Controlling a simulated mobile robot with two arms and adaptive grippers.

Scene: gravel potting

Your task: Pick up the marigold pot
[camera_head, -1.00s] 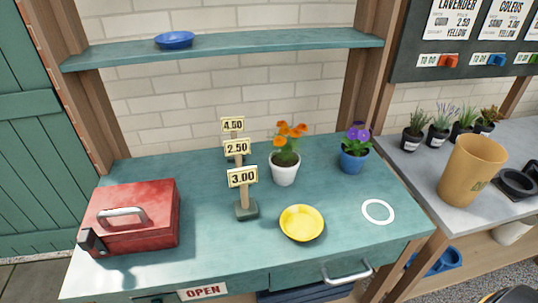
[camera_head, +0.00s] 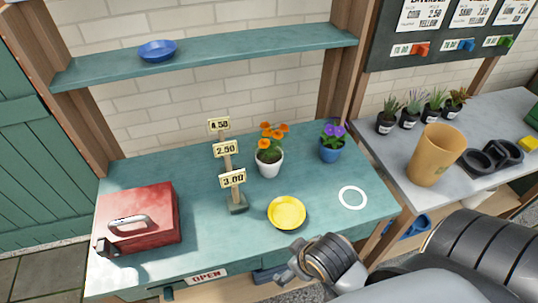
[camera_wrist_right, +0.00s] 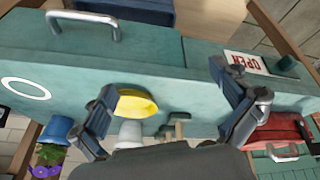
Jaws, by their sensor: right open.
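The marigold pot, a white pot (camera_head: 269,168) with orange flowers, stands upright on the teal bench (camera_head: 215,255), behind the yellow saucer (camera_head: 287,213). In the head view my right arm comes in from the lower right, in front of the bench, apart from the pot. My left gripper is not in view.
A price-sign post (camera_head: 237,204) stands left of the pot, and a blue pot with purple flowers (camera_head: 331,150) stands to its right. A red toolbox (camera_head: 150,212) is at the left. A white ring (camera_head: 353,198) marks clear bench at the right. A shelf (camera_head: 240,48) runs above.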

